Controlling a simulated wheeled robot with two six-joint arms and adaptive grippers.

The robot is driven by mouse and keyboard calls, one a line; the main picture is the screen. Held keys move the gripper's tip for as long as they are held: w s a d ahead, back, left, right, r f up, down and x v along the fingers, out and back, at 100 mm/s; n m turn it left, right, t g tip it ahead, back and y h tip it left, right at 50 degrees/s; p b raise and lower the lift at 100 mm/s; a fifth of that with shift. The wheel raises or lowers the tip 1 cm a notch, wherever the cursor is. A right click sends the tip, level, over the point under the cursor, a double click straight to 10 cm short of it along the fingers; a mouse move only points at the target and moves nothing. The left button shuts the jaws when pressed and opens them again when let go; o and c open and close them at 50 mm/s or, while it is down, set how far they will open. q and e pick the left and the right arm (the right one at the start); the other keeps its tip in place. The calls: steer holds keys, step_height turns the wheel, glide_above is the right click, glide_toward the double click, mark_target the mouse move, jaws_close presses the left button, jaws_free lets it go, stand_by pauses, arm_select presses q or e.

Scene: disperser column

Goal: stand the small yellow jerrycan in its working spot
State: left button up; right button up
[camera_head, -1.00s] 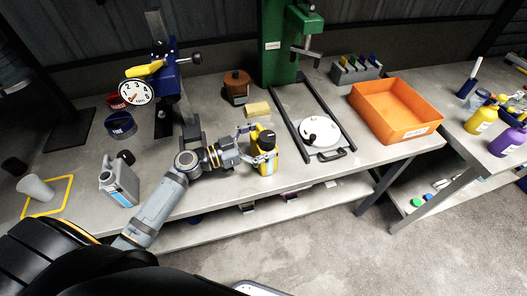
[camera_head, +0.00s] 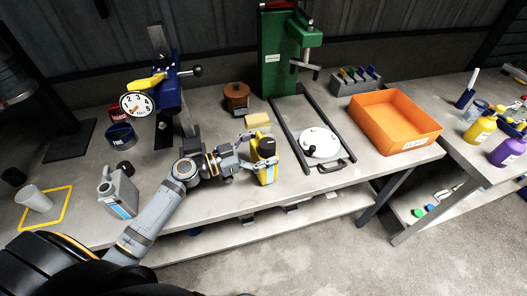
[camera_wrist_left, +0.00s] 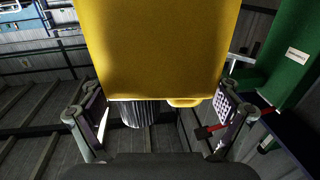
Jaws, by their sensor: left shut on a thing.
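The small yellow jerrycan (camera_head: 266,173), with a black cap on top, is upright near the front edge of the workbench. My left gripper (camera_head: 258,150) is shut on it from the left, with a finger on either side. I cannot tell whether its base touches the bench. In the left wrist view the yellow body (camera_wrist_left: 158,50) fills the upper middle between the fingers, with the dark ribbed cap (camera_wrist_left: 138,113) below it. My right gripper is not in view.
A grey jerrycan (camera_head: 118,192) stands left of my left arm. Behind are a blue device with a gauge (camera_head: 137,104), a yellow sponge (camera_head: 258,120) and a green press (camera_head: 278,55). A rail frame with a white disc (camera_head: 318,145) and an orange tray (camera_head: 393,143) are rightward.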

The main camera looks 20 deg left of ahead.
mark_target(253, 143)
arm_select(q)
steer(key=s+d+r+p, duration=0.4)
steer(key=s+r+p, duration=0.4)
steer(key=s+r, duration=0.3)
steer(key=shift+s+r, duration=0.25)
steer(key=shift+s, duration=1)
steer(key=w+a+f+n+t+y, duration=0.2)
steer(key=w+f+n+y, duration=0.1)
steer(key=w+y, duration=0.1)
steer(key=w+a+f+n+t+y, duration=0.2)
steer(key=w+a+f+n+y, duration=0.1)
steer(key=w+y, duration=0.2)
steer(key=w+a+f+n+t+y, duration=0.2)
steer(key=w+f+n+y, duration=0.1)
steer(key=w+y, duration=0.1)
steer(key=shift+w+a+f+n, duration=0.15)
steer(key=shift+w+f+n, duration=0.15)
steer(key=shift+w, duration=0.15)
